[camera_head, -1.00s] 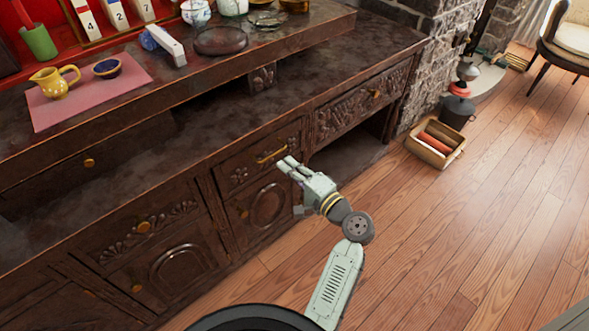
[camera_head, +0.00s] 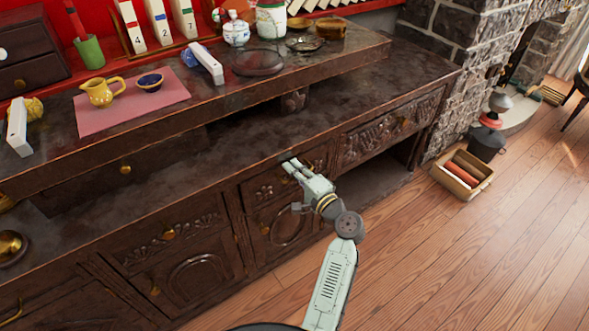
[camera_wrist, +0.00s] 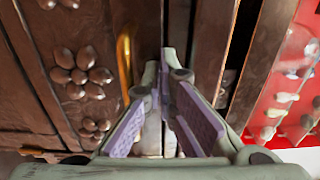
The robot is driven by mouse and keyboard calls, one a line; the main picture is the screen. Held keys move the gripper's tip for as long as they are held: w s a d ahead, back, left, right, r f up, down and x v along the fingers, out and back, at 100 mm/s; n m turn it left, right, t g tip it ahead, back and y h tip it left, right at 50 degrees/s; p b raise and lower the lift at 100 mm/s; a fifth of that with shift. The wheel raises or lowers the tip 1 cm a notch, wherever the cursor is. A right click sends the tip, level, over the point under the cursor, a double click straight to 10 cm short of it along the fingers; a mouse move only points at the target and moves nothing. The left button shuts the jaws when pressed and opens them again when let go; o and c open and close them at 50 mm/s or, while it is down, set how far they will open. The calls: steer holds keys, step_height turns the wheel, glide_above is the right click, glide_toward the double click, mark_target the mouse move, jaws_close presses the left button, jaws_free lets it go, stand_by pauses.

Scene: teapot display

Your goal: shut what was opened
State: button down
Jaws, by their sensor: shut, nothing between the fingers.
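A dark carved wooden cabinet (camera_head: 190,235) stands along the wall, with several drawers and doors. A small drawer (camera_head: 264,190) with flower carving is in its middle; I cannot tell whether it sits flush. My gripper (camera_head: 290,165) is in front of the upper part of this drawer and hides its handle in the head view. In the wrist view the drawer front (camera_wrist: 75,95) shows at left, with its brass handle (camera_wrist: 125,60) just left of my fingertips (camera_wrist: 163,62). The fingers are shut at the tips with nothing held; contact with the drawer cannot be told.
A wide carved drawer (camera_head: 390,130) is to the right above an open recess. The raised shelf holds a yellow jug (camera_head: 101,93) on a pink mat (camera_head: 100,122). A box (camera_head: 462,175) stands on the floor at right, where the wooden floor is otherwise largely clear.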

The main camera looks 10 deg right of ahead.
steer(key=shift+w+a+r, duration=0.2)
steer(key=shift+w, duration=0.25)
steer(key=shift+w+a+r, duration=0.15)
steer(key=shift+w, duration=0.25)
steer(key=shift+f, duration=0.1)
steer(key=v, duration=0.9)
steer(key=shift+f, duration=0.15)
steer(key=shift+d, duration=0.15)
